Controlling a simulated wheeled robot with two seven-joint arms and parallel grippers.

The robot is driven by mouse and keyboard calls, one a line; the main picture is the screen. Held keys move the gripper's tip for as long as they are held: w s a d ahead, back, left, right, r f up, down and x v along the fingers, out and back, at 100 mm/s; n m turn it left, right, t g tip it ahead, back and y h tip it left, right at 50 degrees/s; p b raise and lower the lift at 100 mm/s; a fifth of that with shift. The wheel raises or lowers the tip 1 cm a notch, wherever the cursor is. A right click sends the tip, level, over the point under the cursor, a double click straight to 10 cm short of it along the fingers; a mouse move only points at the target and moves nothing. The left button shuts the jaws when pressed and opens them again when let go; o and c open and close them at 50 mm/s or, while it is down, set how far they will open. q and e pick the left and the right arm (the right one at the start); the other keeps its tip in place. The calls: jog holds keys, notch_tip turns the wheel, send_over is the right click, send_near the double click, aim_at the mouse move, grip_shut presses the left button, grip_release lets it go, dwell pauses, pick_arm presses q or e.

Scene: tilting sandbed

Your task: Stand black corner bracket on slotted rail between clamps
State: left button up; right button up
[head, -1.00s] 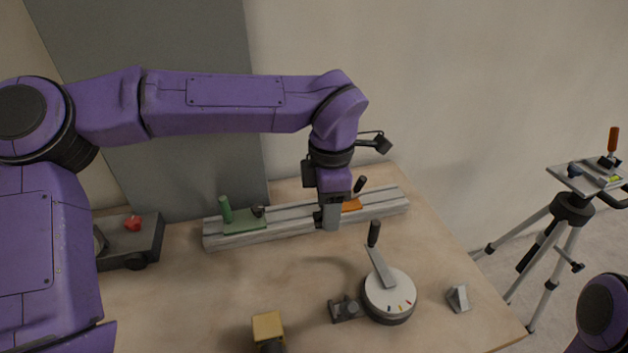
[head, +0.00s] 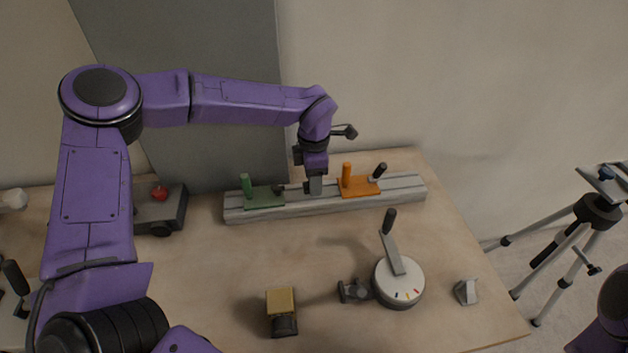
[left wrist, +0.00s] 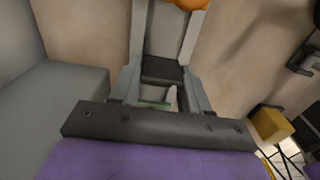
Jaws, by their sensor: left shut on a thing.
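The grey slotted rail (head: 330,203) lies along the back of the table and also shows in the left wrist view (left wrist: 169,33). A green clamp (head: 264,196) sits on its left part and an orange clamp (head: 358,186) on its right part. My left gripper (head: 314,188) points down at the rail between the two clamps. It is shut on the black corner bracket (left wrist: 162,71), seen dark between the fingers in the left wrist view. In the head view the fingers mostly hide the bracket, and I cannot tell whether it touches the rail. My right gripper is out of view.
A round white dial (head: 400,284) with a lever stands in front of the rail. A yellow block (head: 281,301) and a small grey wedge (head: 466,291) are nearby. A dark cart-like box (head: 160,212) with a red knob is left. A tripod (head: 598,211) stands beyond the table.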

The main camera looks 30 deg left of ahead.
pick_arm(q)
jog(key=shift+w+f, duration=0.15)
jog(key=shift+f, duration=0.75)
jog(key=o, duration=1.1)
jog(key=shift+f, duration=0.15)
notch_tip(320, 180, up, 12)
jog(key=shift+r, duration=0.25)
